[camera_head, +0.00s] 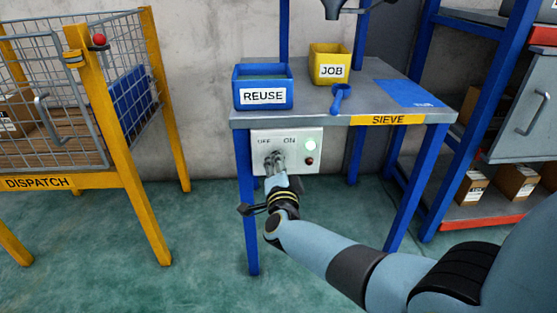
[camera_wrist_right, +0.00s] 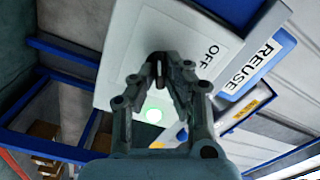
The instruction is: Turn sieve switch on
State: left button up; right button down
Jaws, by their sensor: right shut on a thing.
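The sieve switch panel (camera_head: 305,160) is a pale box under the left front edge of the sieve table (camera_head: 318,108), marked OFF and ON. A green lamp (camera_head: 310,146) on it is lit, and a small red lamp sits below. In the right wrist view the gripper (camera_wrist_right: 160,65) is shut on the dark switch lever (camera_wrist_right: 159,72), near the OFF label. The green light (camera_wrist_right: 153,114) also glows there. The lever is mostly hidden in the head view. My left gripper is not in view.
A blue REUSE bin (camera_head: 263,72), a yellow JOB bin (camera_head: 322,55) and a blue scoop (camera_head: 341,97) are on the table. A yellow-framed DISPATCH cage (camera_head: 128,150) stands left, and a blue shelf with boxes (camera_head: 472,187) stands right. Green floor lies between.

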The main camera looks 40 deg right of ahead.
jog(key=shift+s+a+f+n, duration=0.1)
jog(key=shift+f+n, duration=0.05)
jog(key=shift+n, duration=0.25)
jog(key=c, duration=1.4)
grip_release()
jog(key=v, duration=1.2)
